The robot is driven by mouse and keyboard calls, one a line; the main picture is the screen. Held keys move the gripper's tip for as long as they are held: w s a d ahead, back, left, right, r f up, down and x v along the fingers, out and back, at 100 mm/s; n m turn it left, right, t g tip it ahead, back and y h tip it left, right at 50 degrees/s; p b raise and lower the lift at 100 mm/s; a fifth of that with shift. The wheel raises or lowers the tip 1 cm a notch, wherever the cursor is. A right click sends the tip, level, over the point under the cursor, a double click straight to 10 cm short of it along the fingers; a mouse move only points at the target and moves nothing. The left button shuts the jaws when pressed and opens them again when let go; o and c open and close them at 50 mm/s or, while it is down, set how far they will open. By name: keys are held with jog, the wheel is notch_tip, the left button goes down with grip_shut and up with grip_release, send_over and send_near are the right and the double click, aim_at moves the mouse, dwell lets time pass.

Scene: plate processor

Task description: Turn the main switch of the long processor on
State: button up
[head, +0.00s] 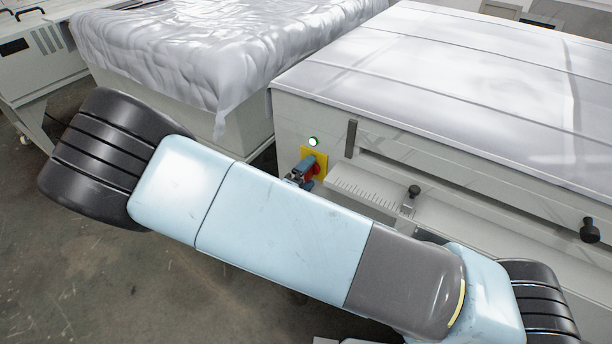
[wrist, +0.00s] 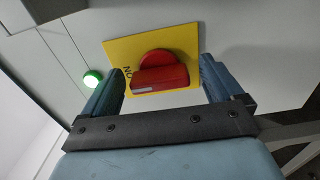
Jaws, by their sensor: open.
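The main switch is a red rotary knob (wrist: 160,74) on a yellow plate (wrist: 118,50), on the front of the long processor (head: 290,115). In the wrist view the plate carries the letters "NO", seen turned. The knob's raised bar lies nearly level in that view. My gripper (wrist: 163,85) is open, with one blue finger on each side of the knob and a gap to each. In the head view my gripper (head: 306,180) is just in front of the yellow plate (head: 320,155), and the red knob (head: 311,170) is partly hidden behind it.
A green lamp (head: 313,141) is lit beside the switch and also shows in the wrist view (wrist: 93,79). A ruled ledge (head: 365,192) with a black knob (head: 414,191) lies to the right. A sheet-covered unit (head: 225,60) stands at the left.

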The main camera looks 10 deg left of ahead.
jog(key=shift+s+a, duration=0.1)
jog(key=v, duration=1.3)
jog(key=shift+s, duration=0.25)
jog(key=shift+f, duration=0.1)
